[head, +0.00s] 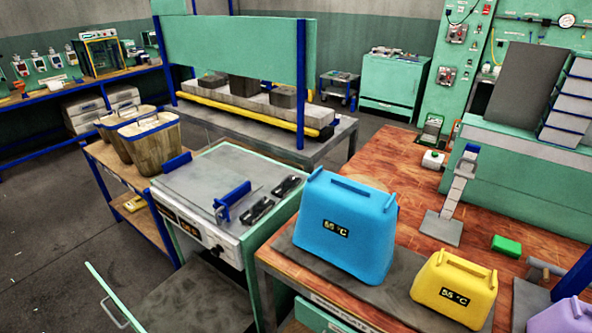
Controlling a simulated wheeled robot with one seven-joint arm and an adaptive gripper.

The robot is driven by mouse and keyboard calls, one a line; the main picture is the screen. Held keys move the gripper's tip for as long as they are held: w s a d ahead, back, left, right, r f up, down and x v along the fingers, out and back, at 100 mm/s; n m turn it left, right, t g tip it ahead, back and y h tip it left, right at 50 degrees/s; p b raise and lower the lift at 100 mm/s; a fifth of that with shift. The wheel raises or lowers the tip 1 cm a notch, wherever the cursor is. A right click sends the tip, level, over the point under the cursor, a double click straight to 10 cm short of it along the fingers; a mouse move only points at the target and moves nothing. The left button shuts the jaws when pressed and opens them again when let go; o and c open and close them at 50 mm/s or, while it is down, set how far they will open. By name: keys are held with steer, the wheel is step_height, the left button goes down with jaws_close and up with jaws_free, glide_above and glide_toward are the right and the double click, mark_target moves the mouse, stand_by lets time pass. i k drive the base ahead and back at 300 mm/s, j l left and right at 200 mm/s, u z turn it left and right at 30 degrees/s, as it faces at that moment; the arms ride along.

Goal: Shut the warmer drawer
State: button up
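The warmer drawer appears to be the open drawer at the lower left in the head view. Its grey tray (195,299) extends out below a grey-topped unit (208,180) with a control panel. The drawer's thin green front edge (103,290) stands well apart from the unit, with a metal handle (112,316) on its outer side. The near part of the drawer is cut off by the bottom of the picture. My gripper is not in view.
A wooden bench (410,180) at right carries a blue case (345,225) and a yellow case (453,289), both marked 55 °C. A shelf (118,177) with bins stands behind the unit. Open dark floor (50,240) lies left of the drawer.

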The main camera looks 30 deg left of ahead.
mark_target(199, 297)
steer(key=u, duration=2.5)
